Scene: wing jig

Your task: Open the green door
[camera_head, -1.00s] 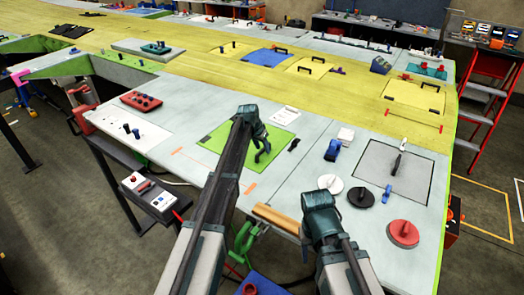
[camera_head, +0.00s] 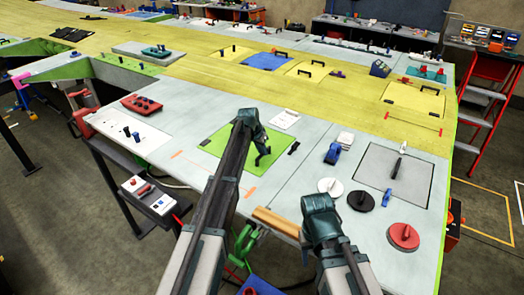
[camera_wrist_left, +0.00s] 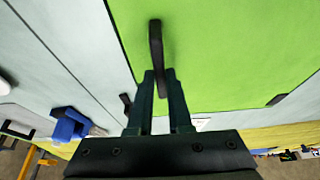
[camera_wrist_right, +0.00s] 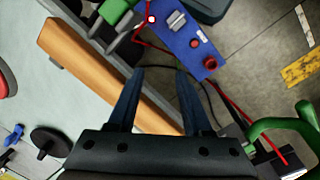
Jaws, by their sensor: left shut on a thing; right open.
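The green door (camera_head: 218,141) is a flat square panel set in the grey work surface. It looks level with the surface around it. My left gripper (camera_head: 262,156) reaches down over the door. In the left wrist view, its fingers (camera_wrist_left: 160,82) are shut on the dark bar handle (camera_wrist_left: 156,42) standing on the green door (camera_wrist_left: 230,50). My right gripper (camera_wrist_right: 161,72) is open and empty, near the table's front edge.
A wooden bar (camera_head: 275,221) runs along the front edge near my right gripper. White (camera_head: 330,187), black (camera_head: 361,200) and red (camera_head: 404,237) discs lie to the right, with a blue clamp (camera_head: 333,153) behind them. A control box (camera_head: 150,197) stands below the edge at left.

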